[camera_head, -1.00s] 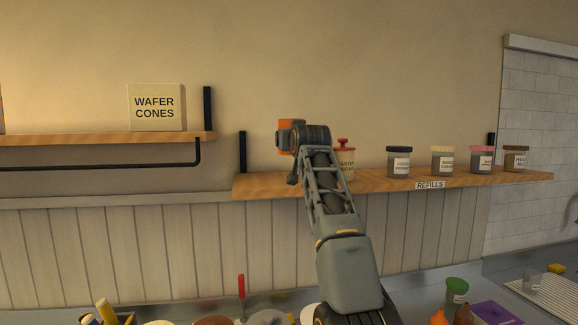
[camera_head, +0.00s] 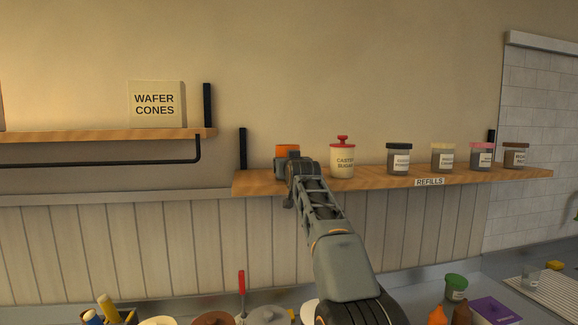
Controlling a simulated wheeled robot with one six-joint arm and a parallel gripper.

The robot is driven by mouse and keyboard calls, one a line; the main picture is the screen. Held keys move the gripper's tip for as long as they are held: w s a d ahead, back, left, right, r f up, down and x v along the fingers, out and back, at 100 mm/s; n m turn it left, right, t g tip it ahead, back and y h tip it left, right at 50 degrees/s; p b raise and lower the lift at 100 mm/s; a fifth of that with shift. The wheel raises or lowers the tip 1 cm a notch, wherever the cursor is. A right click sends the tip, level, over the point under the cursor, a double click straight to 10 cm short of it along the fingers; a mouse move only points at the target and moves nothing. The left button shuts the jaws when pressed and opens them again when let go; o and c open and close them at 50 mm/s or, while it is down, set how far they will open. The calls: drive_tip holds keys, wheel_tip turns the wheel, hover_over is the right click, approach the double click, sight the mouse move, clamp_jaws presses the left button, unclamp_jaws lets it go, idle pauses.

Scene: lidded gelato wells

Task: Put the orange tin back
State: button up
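The orange tin (camera_head: 287,149) shows at the left end of the refills shelf (camera_head: 400,184), partly hidden behind my gripper. My gripper (camera_head: 285,167) is at the tin, with dark finger parts around its sides, and appears shut on it. The tin's base is hidden, so I cannot tell whether it touches the shelf board. My arm reaches up from the lower right of the view.
A cream caster sugar tin (camera_head: 342,161) with a red knob stands close to the right of my gripper. Several labelled jars (camera_head: 398,160) stand further right. A black bracket (camera_head: 243,149) is to the left. The counter below holds tubs, bottles and a green-lidded jar (camera_head: 456,287).

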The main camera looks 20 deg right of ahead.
drive_tip(key=shift+f, duration=0.15)
drive_tip(key=shift+f, duration=0.1)
drive_tip(key=o, duration=0.9)
drive_tip(key=shift+r, duration=0.2)
drive_tip(key=b+v, duration=0.7)
drive_tip(key=v, duration=0.5)
drive_tip(key=s+a+f+g+y, duration=0.1)
drive_tip(key=s+a+f+g, duration=0.2)
drive_tip(key=s+f, duration=0.5)
drive_tip(key=s+a+f+n+g+y, duration=0.1)
drive_tip(key=s+a+f+g, duration=0.3)
drive_tip(key=s+f, duration=0.5)
drive_tip(key=s+a+f+n+g+y, duration=0.1)
drive_tip(key=s+a+f+g, duration=0.3)
drive_tip(key=f, duration=2.1)
drive_tip(key=shift+s+f+g+y, duration=0.15)
drive_tip(key=shift+s+g, duration=0.35)
drive_tip(key=shift+s, duration=0.85)
drive_tip(key=shift+s+f+g+y, duration=0.1)
drive_tip(key=shift+s+g+y, duration=0.3)
drive_tip(key=shift+s, duration=1)
drive_tip(key=shift+r, duration=0.1)
